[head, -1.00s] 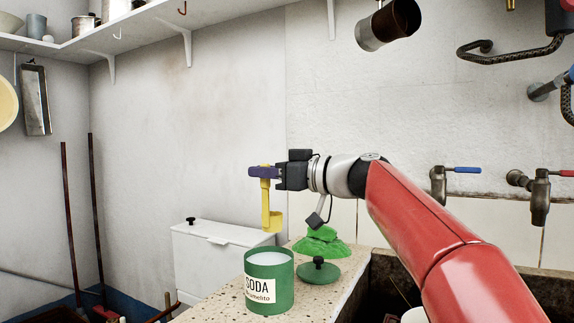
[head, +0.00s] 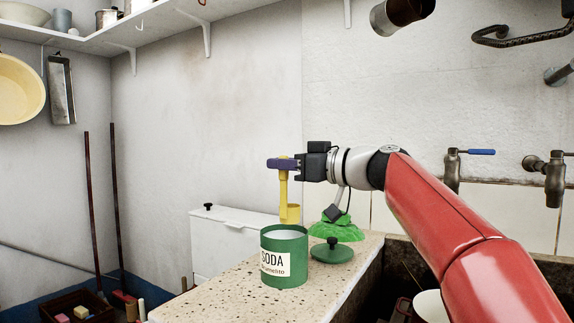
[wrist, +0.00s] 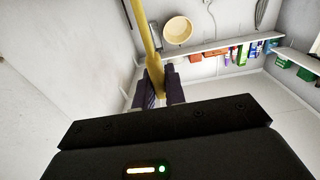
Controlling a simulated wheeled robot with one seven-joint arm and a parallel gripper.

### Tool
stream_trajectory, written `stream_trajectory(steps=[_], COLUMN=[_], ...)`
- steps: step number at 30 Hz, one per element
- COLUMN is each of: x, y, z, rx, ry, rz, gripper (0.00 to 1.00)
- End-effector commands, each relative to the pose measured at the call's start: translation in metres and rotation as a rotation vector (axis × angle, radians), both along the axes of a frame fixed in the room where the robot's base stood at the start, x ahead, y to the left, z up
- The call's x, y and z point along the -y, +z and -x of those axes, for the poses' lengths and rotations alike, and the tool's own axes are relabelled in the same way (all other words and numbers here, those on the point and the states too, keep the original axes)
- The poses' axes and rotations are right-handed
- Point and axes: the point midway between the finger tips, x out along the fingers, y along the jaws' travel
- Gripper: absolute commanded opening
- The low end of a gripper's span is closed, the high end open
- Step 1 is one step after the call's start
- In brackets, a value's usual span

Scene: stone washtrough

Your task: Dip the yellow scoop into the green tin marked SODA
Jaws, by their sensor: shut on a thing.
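The yellow scoop (head: 283,190) hangs upright from my gripper (head: 281,164), its cup (head: 292,213) at the bottom. My gripper is shut on the top of its handle; the handle also shows between the fingers in the wrist view (wrist: 149,45). The green tin marked SODA (head: 284,267) stands open on the speckled stone ledge, with pale contents near its rim. The scoop's cup is at or just above the tin's rim, toward the back right; I cannot tell whether it is inside.
A green lid with a dark knob (head: 331,251) lies right of the tin. A bright green ruffled thing (head: 337,228) is behind it. A white lidded box (head: 232,243) stands behind the ledge (head: 215,289). Taps (head: 452,170) and the dark trough are to the right.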

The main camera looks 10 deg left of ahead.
Motion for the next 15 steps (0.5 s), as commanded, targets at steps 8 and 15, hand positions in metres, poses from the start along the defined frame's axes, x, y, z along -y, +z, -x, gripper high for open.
stream_trajectory(steps=[8, 15], x=[0.0, 0.0], y=[-0.022, -0.037], z=[0.0, 0.0], rx=[0.001, 0.001], ry=[-0.001, -0.001], rz=[0.0, 0.0], gripper=[0.0, 0.0])
